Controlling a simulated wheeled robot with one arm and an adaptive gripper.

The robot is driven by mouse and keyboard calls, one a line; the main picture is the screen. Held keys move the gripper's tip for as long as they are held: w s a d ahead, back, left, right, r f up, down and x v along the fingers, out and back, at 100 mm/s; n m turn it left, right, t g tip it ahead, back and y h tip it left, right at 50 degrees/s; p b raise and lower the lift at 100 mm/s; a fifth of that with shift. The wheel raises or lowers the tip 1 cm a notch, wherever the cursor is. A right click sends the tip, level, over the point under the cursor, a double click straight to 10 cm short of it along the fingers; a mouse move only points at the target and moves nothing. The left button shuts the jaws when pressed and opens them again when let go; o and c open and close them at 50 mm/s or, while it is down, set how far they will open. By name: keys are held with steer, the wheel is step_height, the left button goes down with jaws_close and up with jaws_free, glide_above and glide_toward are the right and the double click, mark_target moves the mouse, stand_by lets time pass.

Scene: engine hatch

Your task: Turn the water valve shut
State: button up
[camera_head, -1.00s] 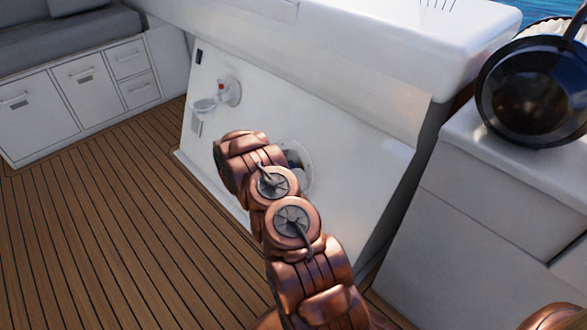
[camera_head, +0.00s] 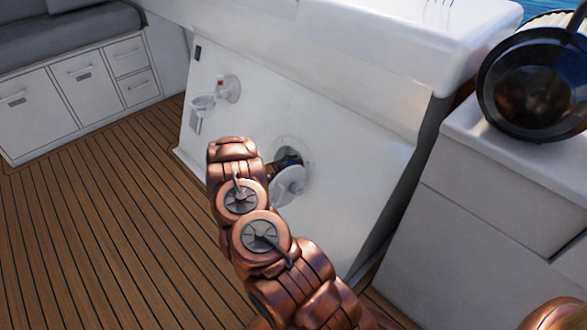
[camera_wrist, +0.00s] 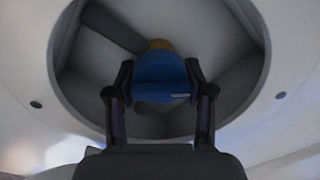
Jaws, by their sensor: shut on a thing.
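The water valve's blue handle (camera_wrist: 165,75) is in the middle of the wrist view, inside the round hatch opening (camera_wrist: 250,85). A yellowish-brown part shows just behind its top. My gripper (camera_wrist: 162,90) is shut on the blue handle, one dark finger at each side. In the head view, the round hatch opening (camera_head: 303,149) is in the white panel, with its pale round cover (camera_head: 289,187) hanging open at its lower edge. My copper arm reaches toward it from below and left. The valve cannot be made out clearly in that view.
A dark pipe (camera_wrist: 112,27) runs behind the handle at upper left. The hatch rim closely surrounds my gripper. A shower fitting (camera_head: 229,89) is on the panel (camera_head: 360,160) up and left. The wooden deck (camera_head: 90,210) at left is clear.

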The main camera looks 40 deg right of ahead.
steer(key=m+b, duration=0.5)
steer(key=shift+a+f, duration=0.1)
steer(key=shift+f, duration=0.25)
steer(key=shift+r+m+b, duration=0.1)
steer(key=shift+m+b, duration=1.2)
steer(key=shift+m, duration=0.3)
steer(key=shift+r, duration=0.1)
steer(key=o, duration=1.1)
steer(key=shift+o, duration=0.2)
steer(key=v, duration=1.2)
steer(key=shift+w, duration=0.15)
